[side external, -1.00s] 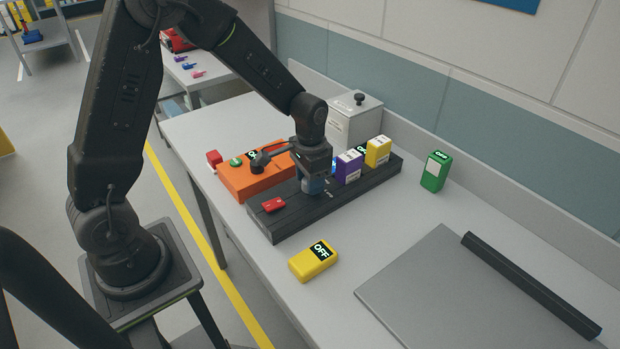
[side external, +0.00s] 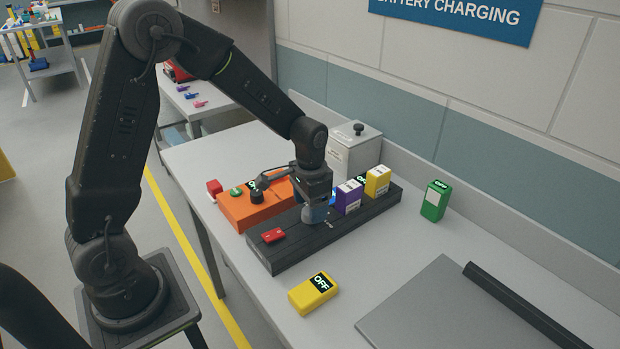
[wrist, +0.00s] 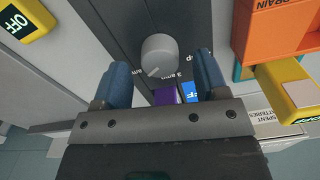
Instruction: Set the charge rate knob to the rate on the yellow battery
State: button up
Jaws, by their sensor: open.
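The grey round knob (wrist: 158,55), with a dark pointer line, is on the dark charger strip (side external: 285,252). In the wrist view it lies between and just beyond the fingertips; small print beside it is unreadable here. My gripper (wrist: 162,75) is open, its blue fingers on either side of the knob in that view; contact cannot be told. One yellow battery (side external: 377,182) stands in the strip behind a purple one (side external: 349,198). Another yellow battery (side external: 306,298) lies on the table with an OFF screen.
An orange box (side external: 240,211) with a dark lever is left of the strip. A green battery (side external: 435,200) stands at right, and a grey bin (side external: 358,150) is behind. A grey mat (side external: 430,305) lies front right.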

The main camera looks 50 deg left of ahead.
notch_tip(320, 180, up, 12)
dwell(0.4)
jog(key=shift+r, duration=0.1)
jog(key=s+d+r+t, duration=0.2)
jog(key=s+r, duration=0.1)
jog(key=s, duration=0.6)
jog(key=s+d+r+n+t, duration=0.1)
jog(key=s+d+r+t, duration=0.1)
jog(key=s, duration=0.7)
jog(key=shift+s+r+n+t, duration=0.35)
jog(key=shift+r+t, duration=0.15)
jog(key=shift+t, duration=0.3)
jog(key=shift+d, duration=0.1)
jog(key=shift+c, duration=0.5)
